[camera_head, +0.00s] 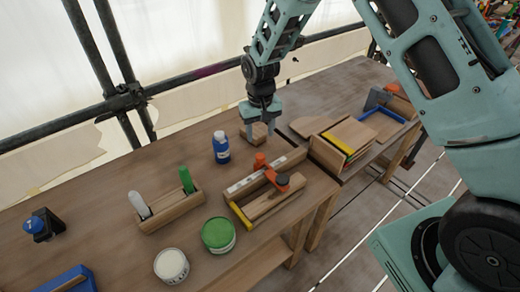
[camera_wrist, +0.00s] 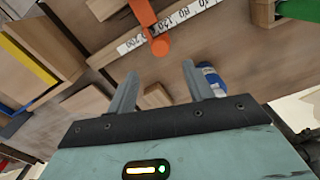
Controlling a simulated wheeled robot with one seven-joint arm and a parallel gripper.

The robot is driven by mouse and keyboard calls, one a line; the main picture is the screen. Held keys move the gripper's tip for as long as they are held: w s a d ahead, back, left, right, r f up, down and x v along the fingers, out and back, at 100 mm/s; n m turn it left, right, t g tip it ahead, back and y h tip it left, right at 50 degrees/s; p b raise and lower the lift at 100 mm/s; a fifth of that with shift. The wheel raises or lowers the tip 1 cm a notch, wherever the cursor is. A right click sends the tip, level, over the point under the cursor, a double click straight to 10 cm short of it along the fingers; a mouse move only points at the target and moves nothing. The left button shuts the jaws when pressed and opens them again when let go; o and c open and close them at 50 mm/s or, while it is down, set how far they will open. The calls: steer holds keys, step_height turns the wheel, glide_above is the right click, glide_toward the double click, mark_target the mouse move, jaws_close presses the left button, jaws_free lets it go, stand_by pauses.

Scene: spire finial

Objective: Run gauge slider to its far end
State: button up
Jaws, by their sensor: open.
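The gauge (camera_head: 275,190) is a wooden frame on the table, with a white numbered scale strip and a yellow strip on its near left end. The orange slider (camera_head: 266,165) sits across it, towards its right part; a round orange end (camera_head: 282,182) reaches over the trough. In the wrist view the slider (camera_wrist: 160,46) shows beside the scale (camera_wrist: 168,24), ahead of the fingertips and apart from them. My gripper (camera_head: 260,112) is open and points down behind the gauge, above a small wooden block (camera_head: 258,134). Its two fingers (camera_wrist: 160,80) hold nothing.
A blue bottle (camera_head: 221,148) stands left of the gripper. A wooden holder (camera_head: 170,211) with green and white items, a green tin (camera_head: 218,235) and a white tin (camera_head: 171,266) are left of the gauge. Wooden boards (camera_head: 346,141) stand close on its right.

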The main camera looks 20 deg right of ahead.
mark_target(260, 156)
step_height(260, 156, down, 10)
steer(key=p, duration=0.2)
steer(key=shift+p, duration=0.4)
